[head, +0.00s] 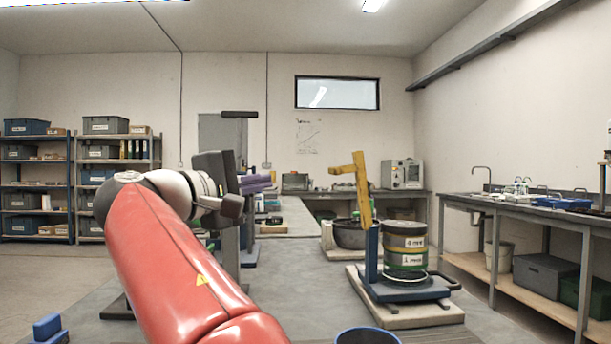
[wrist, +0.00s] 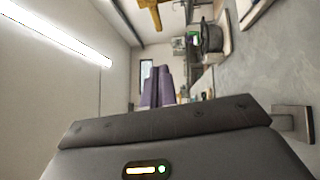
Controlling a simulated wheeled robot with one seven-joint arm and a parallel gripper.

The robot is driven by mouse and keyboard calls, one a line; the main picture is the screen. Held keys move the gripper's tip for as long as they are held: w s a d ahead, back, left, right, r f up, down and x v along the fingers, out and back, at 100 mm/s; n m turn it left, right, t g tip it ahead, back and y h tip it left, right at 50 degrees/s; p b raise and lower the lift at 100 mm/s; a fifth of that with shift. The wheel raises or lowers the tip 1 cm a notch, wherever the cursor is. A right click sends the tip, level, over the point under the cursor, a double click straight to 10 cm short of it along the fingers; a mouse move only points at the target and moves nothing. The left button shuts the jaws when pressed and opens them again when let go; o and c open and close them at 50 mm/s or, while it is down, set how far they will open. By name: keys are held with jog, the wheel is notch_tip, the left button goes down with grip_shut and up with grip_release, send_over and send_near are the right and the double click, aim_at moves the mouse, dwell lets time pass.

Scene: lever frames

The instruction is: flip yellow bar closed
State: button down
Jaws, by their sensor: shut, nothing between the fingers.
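The yellow bar (head: 363,190) stands nearly upright on a blue post (head: 372,254), with a short arm at its top pointing left. A yellow piece (wrist: 150,8), likely the bar, shows at the top edge of the wrist view. My gripper (head: 265,182) is left of the bar in the head view, apart from it. Its purple fingers (wrist: 158,82) are together and empty in the wrist view.
A dark round pot (head: 350,236) stands on a board behind the bar's post. A blue-rimmed container (head: 366,336) is at the front edge. A side bench (head: 530,206) runs along the right. Open tabletop lies left of the blue base.

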aim_at(330, 170)
jog(key=x, duration=0.4)
jog(key=s+d+p+x, duration=0.1)
jog(key=x, duration=0.7)
jog(key=shift+s+d+r, duration=0.1)
jog(key=shift+s+d, duration=0.15)
jog(key=shift+d, duration=0.45)
